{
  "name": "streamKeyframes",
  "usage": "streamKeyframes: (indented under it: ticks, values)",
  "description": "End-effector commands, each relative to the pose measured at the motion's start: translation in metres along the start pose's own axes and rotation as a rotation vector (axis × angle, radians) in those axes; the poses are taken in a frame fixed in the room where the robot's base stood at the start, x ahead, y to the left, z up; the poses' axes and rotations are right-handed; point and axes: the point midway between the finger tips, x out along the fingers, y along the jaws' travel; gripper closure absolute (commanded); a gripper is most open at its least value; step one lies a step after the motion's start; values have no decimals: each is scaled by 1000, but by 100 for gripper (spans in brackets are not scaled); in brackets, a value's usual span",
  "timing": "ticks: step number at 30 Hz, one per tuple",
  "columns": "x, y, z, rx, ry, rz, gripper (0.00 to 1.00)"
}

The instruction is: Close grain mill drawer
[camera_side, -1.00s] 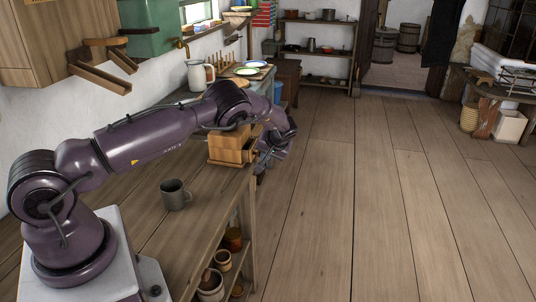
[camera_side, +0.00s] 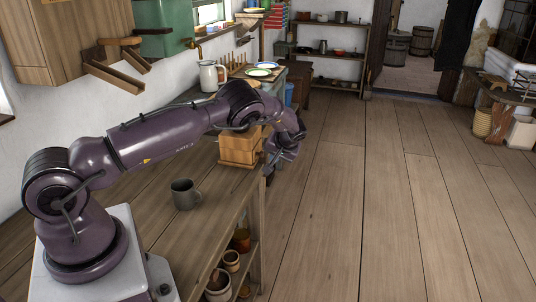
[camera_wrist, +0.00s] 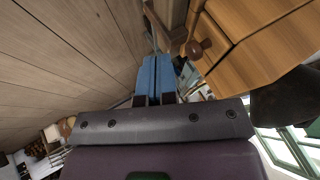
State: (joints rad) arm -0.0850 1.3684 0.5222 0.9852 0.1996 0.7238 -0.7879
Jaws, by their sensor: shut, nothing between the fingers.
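The grain mill (camera_side: 238,150) is a light wooden box on the bench, partly behind my arm in the side view. In the wrist view the mill (camera_wrist: 262,42) fills the upper right. Its drawer front carries a dark round knob (camera_wrist: 196,48), and a dark gap runs between the front and the body. The side view hides how far the drawer is out. My gripper (camera_wrist: 157,62) is shut and empty, with its blue fingers pointing up the wrist picture, left of and apart from the knob. In the side view it hangs just past the bench's right edge.
Pots sit on the shelf below. A white pitcher (camera_side: 212,75) and plates are farther back. The floor (camera_side: 350,210) to the right is clear.

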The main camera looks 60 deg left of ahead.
Motion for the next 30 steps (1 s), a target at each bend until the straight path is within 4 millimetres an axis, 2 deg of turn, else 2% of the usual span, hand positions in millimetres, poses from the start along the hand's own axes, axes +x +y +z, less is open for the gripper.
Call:
streamKeyframes:
  ticks: [2, 6, 12, 16, 22, 23, 26, 30]
  values:
    - [-10, 15, 0, 1, 3, 6, 100]
    - [-43, 13, -1, -1, 3, 7, 100]
    - [-82, 13, 0, 0, 3, 8, 100]
    - [-98, 13, 0, 0, 3, 8, 100]
    - [-107, 12, 1, 49, -1, 6, 100]
    - [-106, 11, 3, 73, -7, 3, 100]
    - [-94, 0, 30, 172, -88, -18, 100]
    - [-118, -19, 54, 256, -187, 43, 100]
